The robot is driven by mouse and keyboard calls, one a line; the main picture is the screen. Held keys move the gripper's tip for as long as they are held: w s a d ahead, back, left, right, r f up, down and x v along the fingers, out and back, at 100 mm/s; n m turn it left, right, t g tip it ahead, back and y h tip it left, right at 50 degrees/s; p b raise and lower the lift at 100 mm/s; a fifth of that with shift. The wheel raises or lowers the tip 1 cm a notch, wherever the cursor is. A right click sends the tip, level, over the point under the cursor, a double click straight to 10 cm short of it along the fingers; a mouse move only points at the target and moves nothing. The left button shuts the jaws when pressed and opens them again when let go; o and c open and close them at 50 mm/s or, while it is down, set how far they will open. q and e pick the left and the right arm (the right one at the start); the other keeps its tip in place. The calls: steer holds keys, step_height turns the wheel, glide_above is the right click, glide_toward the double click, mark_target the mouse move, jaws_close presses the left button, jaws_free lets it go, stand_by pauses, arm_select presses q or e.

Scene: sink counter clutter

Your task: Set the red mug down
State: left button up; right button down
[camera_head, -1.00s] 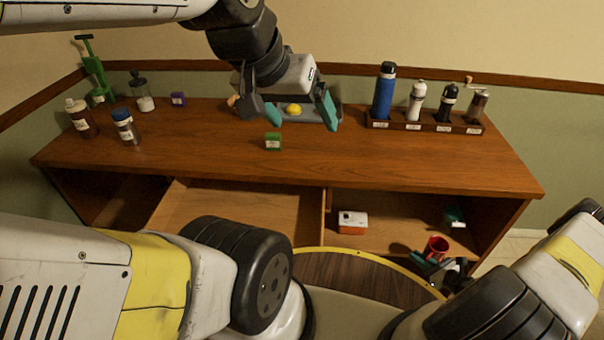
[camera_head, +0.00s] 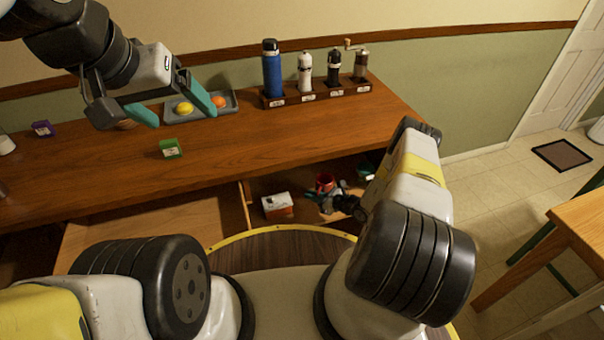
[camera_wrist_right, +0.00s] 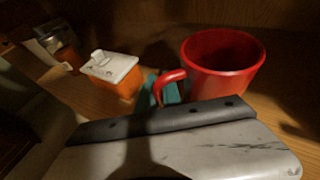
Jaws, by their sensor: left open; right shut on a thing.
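The red mug (camera_head: 325,182) is at the open shelf under the counter, right of an orange-and-white box. In the right wrist view the mug (camera_wrist_right: 222,62) stands upright, its handle toward the left and the teal fingertips. My right gripper (camera_head: 326,199) is shut on the mug, at its handle side; the wrist body hides part of the grip. I cannot tell whether the mug's base touches the shelf board. My left gripper (camera_head: 180,109) is open and empty above the counter, near the green box (camera_head: 171,149).
The orange-and-white box (camera_head: 277,206) stands on the shelf close left of the mug. A green item (camera_head: 366,173) is to the mug's right. A grey tray (camera_head: 232,103) and a rack (camera_head: 318,93) of bottles and mills stand on the counter. A wooden table (camera_head: 583,222) is at right.

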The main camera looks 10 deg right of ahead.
mark_target(308, 204)
steer(key=shift+w+a, duration=0.4)
steer(key=shift+w, duration=0.2)
steer(key=shift+w+a+f, duration=0.1)
steer(key=shift+w+a, duration=0.35)
step_height(308, 204, down, 3)
steer(key=shift+s+d+r, duration=0.1)
steer(key=shift+f, duration=0.35)
steer(key=c, duration=1.5)
jaws_free()
steer(key=shift+f, duration=0.15)
